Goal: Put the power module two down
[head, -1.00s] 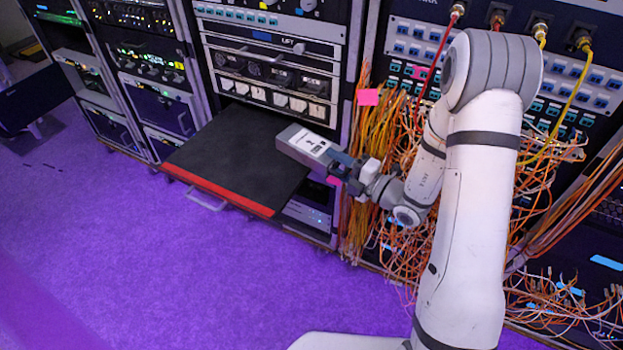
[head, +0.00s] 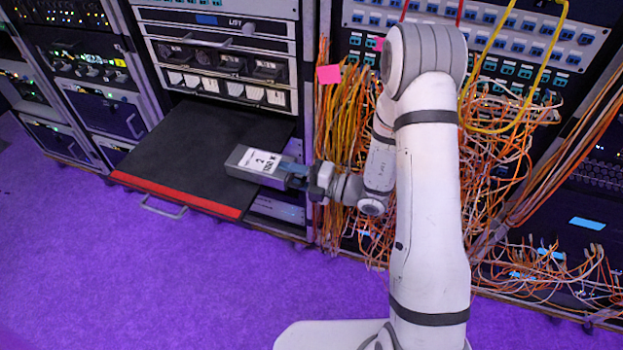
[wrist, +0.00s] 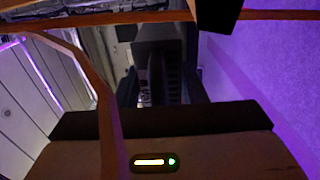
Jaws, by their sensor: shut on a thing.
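The power module two (head: 258,166) is a grey box with a white label showing a "2". In the head view it is over the right edge of a black pull-out shelf (head: 190,150) with a red front strip. I cannot tell whether it touches the shelf. My gripper (head: 297,174) is shut on the module's right end, reaching in from the right. In the wrist view, dark shapes fill the middle, and I cannot clearly make out the module or the fingertips there.
Orange and yellow cables (head: 345,130) hang close behind and right of my gripper. A pink tag (head: 329,74) hangs among them. Rack units (head: 225,60) stand above the shelf. The shelf's left and middle are clear. Purple floor (head: 150,280) lies open in front.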

